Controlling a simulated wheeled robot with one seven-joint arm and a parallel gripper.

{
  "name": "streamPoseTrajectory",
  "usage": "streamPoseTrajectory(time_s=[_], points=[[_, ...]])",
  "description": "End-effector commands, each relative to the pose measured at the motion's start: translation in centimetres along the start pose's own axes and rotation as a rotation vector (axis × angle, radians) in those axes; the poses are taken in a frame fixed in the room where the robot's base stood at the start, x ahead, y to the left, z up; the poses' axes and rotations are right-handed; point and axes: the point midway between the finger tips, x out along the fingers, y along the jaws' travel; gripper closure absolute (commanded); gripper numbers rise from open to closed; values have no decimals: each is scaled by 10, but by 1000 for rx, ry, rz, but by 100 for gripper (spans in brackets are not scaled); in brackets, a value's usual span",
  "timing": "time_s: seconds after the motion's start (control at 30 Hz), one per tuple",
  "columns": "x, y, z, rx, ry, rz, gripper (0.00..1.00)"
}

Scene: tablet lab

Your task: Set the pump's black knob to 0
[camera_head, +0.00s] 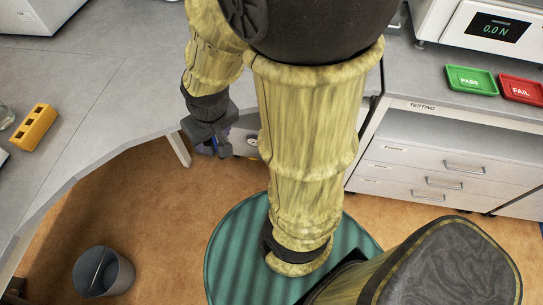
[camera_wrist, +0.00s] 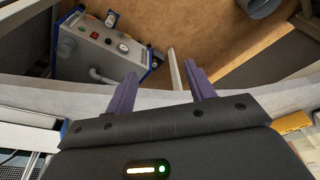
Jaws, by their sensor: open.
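The pump (camera_wrist: 80,55) is a grey box with blue corners at the upper left of the wrist view, beyond and below the bench edge. Its panel carries a red button, a white round dial and small dark controls. One looks like the black knob (camera_wrist: 108,42), too small to read its setting. In the head view only a part of the pump (camera_head: 243,143) shows, the rest hidden behind my arm. My gripper (camera_wrist: 163,80) has two purple fingers, spread apart and empty, to the right of the pump and not touching it. In the head view my gripper (camera_head: 214,150) points down by the bench edge.
The curved grey bench (camera_head: 105,100) holds a yellow block with holes (camera_head: 33,128). A dark bin (camera_head: 103,272) stands on the brown floor. At right, a testing bench bears a green PASS tray (camera_head: 471,80) and a red FAIL tray (camera_head: 520,90). A bench leg (camera_wrist: 174,68) stands near my fingers.

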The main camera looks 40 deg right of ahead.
Motion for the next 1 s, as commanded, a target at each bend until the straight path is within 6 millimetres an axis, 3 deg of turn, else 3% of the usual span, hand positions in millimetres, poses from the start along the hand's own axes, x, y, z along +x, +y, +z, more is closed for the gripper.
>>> streamPoseTrajectory(time_s=[0.03, 0.67, 1.0], points=[[27, 0, 6, 0, 0, 0, 46], [192, -1, 36, 28, 18, -6, 46], [305, 0, 31, 134, 83, -15, 46]])
